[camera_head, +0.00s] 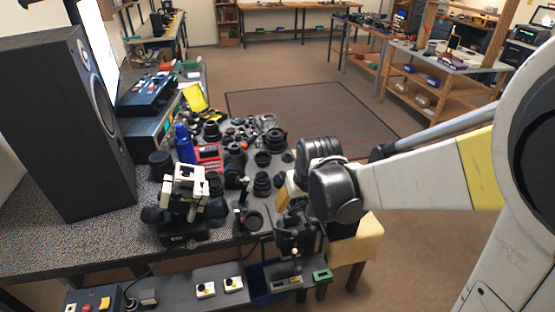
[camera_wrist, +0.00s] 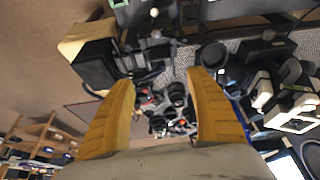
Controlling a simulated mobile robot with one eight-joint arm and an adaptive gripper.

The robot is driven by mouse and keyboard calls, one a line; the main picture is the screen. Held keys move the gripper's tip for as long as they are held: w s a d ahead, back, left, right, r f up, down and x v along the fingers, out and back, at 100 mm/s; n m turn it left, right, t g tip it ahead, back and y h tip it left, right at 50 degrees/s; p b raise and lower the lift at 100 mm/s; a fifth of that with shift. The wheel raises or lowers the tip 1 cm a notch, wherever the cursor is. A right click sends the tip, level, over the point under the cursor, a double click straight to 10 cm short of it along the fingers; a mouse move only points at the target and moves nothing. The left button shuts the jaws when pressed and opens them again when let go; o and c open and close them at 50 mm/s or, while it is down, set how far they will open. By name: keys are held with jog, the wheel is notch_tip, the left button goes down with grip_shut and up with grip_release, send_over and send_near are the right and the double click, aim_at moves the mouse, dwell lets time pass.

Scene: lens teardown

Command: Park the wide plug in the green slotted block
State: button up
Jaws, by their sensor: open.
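A small green block (camera_head: 322,275) with a dark slot-like mark on top sits at the right end of the low front shelf. Part of a green piece (camera_wrist: 119,3) shows at the top edge of the wrist view. I cannot single out the wide plug for certain in either view. My gripper (camera_wrist: 162,76) is open, its two yellow fingers wide apart with nothing between them. In the head view its yellow finger (camera_head: 284,190) shows above the right part of the table, partly hidden by my wrist.
The speckled table (camera_head: 120,237) holds many black lens parts, a white-and-black device (camera_head: 185,190) and a tall speaker (camera_head: 58,125). A cream block (camera_head: 366,240) stands right.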

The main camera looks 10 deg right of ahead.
aim_at(291, 215)
jog(key=b+x, duration=0.4)
jog(key=x, duration=0.6)
jog(key=shift+s+a+f, duration=0.1)
jog(key=shift+f, duration=0.05)
jog(key=c, duration=1.4)
jog(key=shift+r+p, duration=0.4)
jog(key=shift+r, duration=0.5)
jog(key=shift+r+p, duration=1.7)
jog(key=shift+r, duration=0.5)
